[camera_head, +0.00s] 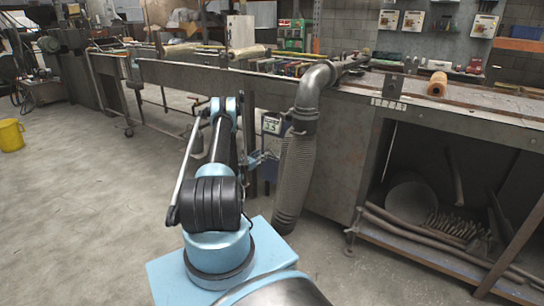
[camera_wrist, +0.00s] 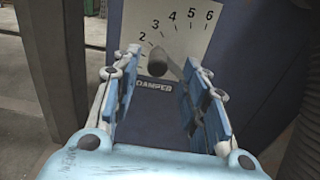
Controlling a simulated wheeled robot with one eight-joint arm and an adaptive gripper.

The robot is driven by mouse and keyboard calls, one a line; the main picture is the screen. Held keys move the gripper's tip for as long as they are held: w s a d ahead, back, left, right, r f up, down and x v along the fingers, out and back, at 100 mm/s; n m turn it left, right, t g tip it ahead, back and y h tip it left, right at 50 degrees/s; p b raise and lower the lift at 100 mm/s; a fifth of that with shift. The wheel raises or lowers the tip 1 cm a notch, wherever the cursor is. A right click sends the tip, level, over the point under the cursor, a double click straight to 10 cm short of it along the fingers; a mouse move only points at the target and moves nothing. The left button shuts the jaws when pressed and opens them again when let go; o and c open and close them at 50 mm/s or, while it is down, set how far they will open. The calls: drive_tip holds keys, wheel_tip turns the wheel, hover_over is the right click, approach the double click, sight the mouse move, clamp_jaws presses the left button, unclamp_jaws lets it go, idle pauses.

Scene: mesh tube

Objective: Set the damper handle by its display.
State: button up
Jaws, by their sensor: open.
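The damper plate (camera_wrist: 200,18) shows in the wrist view, pale with the numbers 2 to 6 in an arc and a DAMPER label below. The handle's dark grey rounded knob (camera_wrist: 157,64) lies below the 3, between the fingers of my gripper (camera_wrist: 164,60). My gripper is open, with a blue-padded finger on each side of the knob; I cannot tell whether either touches it. In the head view a small display (camera_head: 271,126) with dark digits, perhaps 35, sits left of the duct. My gripper (camera_head: 262,160) is small and partly hidden below it.
A ribbed grey duct (camera_head: 297,170) with a metal elbow stands close to the right of my gripper. A long workbench (camera_head: 350,120) runs behind. A yellow bucket (camera_head: 11,135) stands at the far left. The floor on the left is mostly clear.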

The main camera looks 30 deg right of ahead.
drive_tip(key=shift+x, duration=1.6)
drive_tip(key=shift+w, duration=0.15)
drive_tip(key=shift+c, duration=0.5)
clamp_jaws()
